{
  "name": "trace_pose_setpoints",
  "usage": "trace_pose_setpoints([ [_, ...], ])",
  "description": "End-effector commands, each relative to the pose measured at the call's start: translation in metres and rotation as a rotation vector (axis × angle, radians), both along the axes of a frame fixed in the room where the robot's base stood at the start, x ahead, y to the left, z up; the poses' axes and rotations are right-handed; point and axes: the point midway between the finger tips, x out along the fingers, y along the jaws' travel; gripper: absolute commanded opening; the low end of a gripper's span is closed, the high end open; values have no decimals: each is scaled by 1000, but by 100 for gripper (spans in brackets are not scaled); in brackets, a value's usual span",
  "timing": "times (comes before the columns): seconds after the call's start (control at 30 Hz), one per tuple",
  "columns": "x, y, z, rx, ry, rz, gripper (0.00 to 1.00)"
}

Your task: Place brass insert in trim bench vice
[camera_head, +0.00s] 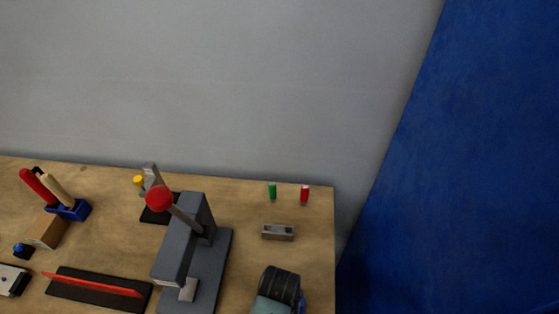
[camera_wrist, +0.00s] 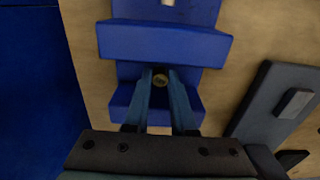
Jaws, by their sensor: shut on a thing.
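The brass insert (camera_wrist: 160,80) is a small round brass-coloured piece between my fingertips in the wrist view. My gripper (camera_wrist: 160,76) is shut on it. The blue trim bench vice (camera_wrist: 165,42) lies under the fingers, with one jaw block across the picture above the fingertips and another blue part behind the fingers. The fingertips are at the gap between these blue parts. I cannot tell whether the insert touches the vice. In the head view my wrist hides most of the vice, and only a blue sliver (camera_head: 303,301) shows. The insert is hidden there.
A grey press (camera_head: 182,240) with a red-knobbed lever stands left of my wrist; its base also shows at the right of the wrist view (camera_wrist: 265,105). A small grey block (camera_head: 278,232), a green piece (camera_head: 272,191) and a red piece (camera_head: 304,194) stand behind. The bench's right edge is close.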

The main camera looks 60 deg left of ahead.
Motion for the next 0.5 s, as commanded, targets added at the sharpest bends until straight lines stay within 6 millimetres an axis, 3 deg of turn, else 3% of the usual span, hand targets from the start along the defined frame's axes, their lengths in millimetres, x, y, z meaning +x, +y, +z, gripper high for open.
trace_pose_setpoints([
  [0.2, 0, 0, -3, 0, 0, 0, 0],
  [0.23, 0, 0, -3, 0, 0, 0, 27],
  [0.3, 0, 0, -2, 0, 0, 0, 40],
  [0.4, 0, 0, -2, 0, 0, 0, 53],
  [0.5, 0, 0, -2, 0, 0, 0, 53],
])
